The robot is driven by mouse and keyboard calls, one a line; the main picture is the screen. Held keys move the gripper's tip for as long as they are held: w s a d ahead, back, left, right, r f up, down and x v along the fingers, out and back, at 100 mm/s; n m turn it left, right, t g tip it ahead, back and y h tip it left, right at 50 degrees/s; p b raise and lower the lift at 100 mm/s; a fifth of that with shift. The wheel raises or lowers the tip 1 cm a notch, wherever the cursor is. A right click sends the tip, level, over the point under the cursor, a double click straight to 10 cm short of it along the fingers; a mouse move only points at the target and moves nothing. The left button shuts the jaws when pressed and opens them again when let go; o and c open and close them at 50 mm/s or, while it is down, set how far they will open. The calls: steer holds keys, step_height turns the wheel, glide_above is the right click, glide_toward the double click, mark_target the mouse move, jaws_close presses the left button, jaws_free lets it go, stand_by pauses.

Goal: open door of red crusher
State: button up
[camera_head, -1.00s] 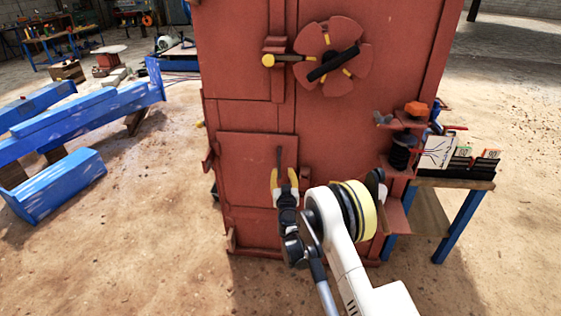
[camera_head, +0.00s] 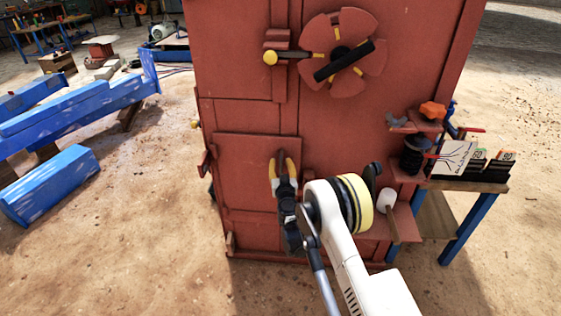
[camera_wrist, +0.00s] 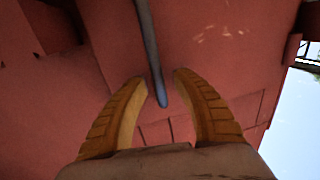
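The red crusher (camera_head: 240,60) stands upright in front of me. A small door panel (camera_head: 240,165) on its lower left front appears closed. A dark, thin vertical handle rod (camera_wrist: 150,45) hangs by this panel. In the wrist view its lower end lies between my fingertips, with small gaps on both sides. My gripper (camera_head: 285,160) is open, its yellow fingers (camera_wrist: 210,110) on either side of the rod. It also shows in the wrist view (camera_wrist: 160,78). In the head view the fingers hide most of the rod.
A round red handwheel (camera_head: 343,52) and a yellow-knobbed latch (camera_head: 270,57) sit higher on the crusher. Shelves with an orange knob (camera_head: 433,110) jut out at right, by a blue-legged table (camera_head: 470,228). Blue beams (camera_head: 80,110) lie at left. Bare ground lies between them and the crusher.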

steer(key=shift+s, duration=0.15)
jaws_close()
steer(key=shift+s, duration=0.1)
